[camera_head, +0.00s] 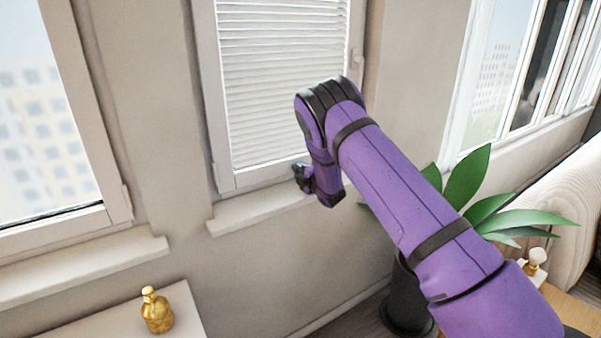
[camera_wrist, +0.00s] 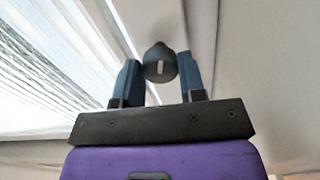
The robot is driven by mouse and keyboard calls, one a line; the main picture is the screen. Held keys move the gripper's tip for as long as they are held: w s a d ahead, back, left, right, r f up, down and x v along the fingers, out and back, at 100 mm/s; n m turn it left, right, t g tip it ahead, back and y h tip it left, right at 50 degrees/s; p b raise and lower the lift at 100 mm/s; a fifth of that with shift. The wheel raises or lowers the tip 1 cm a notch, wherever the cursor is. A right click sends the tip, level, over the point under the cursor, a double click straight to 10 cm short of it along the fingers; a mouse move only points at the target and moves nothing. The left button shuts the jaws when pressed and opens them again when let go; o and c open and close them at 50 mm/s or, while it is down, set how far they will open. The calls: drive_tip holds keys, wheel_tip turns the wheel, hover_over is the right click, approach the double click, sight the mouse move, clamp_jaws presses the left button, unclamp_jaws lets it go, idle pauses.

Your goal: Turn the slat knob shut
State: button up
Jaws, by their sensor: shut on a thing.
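The slat knob (camera_wrist: 159,62) is a dark grey, rounded knob with a short pale upright mark on its face. It sits between the two blue fingers of my gripper (camera_wrist: 160,78) in the wrist view. The fingers are shut on its sides. In the head view my gripper (camera_head: 302,178) is at the lower part of the window with the slatted blind (camera_head: 285,75), by the frame's lower right. The knob cannot be made out there. The blind's white slats also show at the left of the wrist view (camera_wrist: 50,55).
A window sill (camera_head: 245,210) runs below the blind. A potted plant (camera_head: 465,185) stands right, partly behind my arm. A gold bottle (camera_head: 157,312) stands on a white surface at lower left.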

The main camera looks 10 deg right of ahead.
drive_tip(key=shift+d+m, duration=0.1)
drive_tip(key=shift+m, duration=0.8)
drive_tip(key=o, duration=0.9)
drive_tip(key=v, duration=1)
drive_tip(key=shift+s, duration=0.4)
drive_tip(key=shift+d, duration=0.1)
